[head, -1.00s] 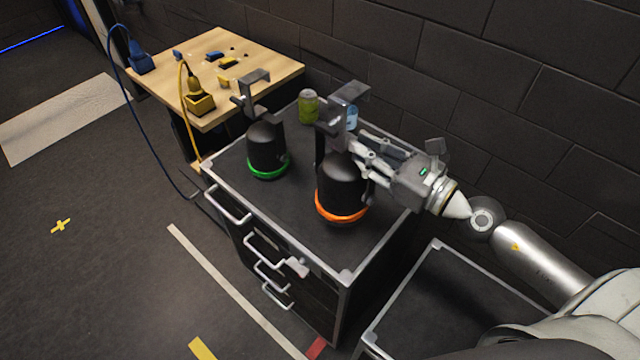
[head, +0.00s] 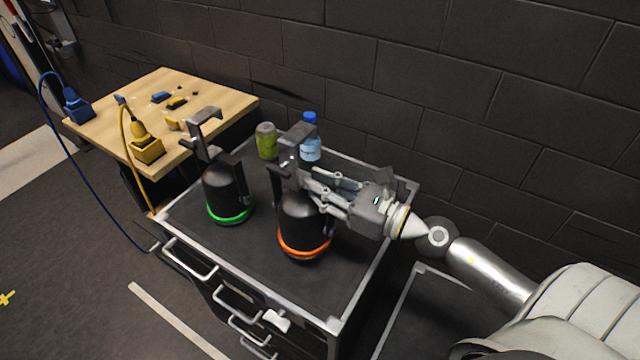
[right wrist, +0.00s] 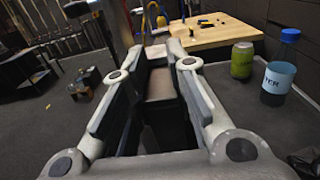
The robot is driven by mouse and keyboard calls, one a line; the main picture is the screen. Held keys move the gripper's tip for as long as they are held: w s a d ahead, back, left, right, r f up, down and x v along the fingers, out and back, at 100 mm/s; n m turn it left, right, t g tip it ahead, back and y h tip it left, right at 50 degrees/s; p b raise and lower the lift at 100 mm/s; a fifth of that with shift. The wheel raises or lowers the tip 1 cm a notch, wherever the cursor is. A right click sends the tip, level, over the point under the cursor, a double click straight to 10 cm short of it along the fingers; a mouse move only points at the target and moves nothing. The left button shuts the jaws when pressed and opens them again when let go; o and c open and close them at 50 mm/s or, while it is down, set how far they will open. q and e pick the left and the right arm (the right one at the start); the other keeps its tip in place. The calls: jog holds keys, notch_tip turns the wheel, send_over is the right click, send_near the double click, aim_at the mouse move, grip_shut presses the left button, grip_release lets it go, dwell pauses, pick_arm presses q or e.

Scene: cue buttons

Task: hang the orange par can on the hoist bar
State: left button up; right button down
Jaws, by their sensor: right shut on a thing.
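The orange par can (head: 303,218), a black lamp body with an orange ring at its base, appears to stand upright on the black cabinet top (head: 262,270). A grey hook clamp (head: 297,138) rises above it. My right gripper (head: 306,186) comes from the right and is shut on the par can's upper part, below the clamp. In the right wrist view the fingers (right wrist: 158,62) close around a dark grey-brown piece (right wrist: 160,84); the lamp body is mostly hidden there. My left gripper and the hoist bar are not in view.
A similar par can with a green ring (head: 223,190) stands close to the left. A green can (head: 266,141) and a blue-capped bottle (head: 310,148) stand behind. A wooden table (head: 190,85) with blue and yellow plugs is at back left; a dark block wall (head: 420,90) runs behind.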

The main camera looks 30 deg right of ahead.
aim_at(322, 218)
jog(key=shift+f, duration=0.1)
notch_tip(322, 218, down, 2)
jog(key=shift+b, duration=0.65)
jog(key=shift+f, duration=0.6)
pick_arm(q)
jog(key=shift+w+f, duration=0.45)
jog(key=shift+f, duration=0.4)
pick_arm(e)
jog(key=c, duration=1.8)
grip_release()
jog(key=shift+s+f+b, duration=0.1)
jog(key=shift+f+b, duration=0.2)
jog(key=shift+c, duration=0.2)
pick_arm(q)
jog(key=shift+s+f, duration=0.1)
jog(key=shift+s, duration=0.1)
pick_arm(e)
jog(key=o, duration=0.6)
jog(key=shift+r, duration=0.1)
jog(key=shift+s, duration=0.1)
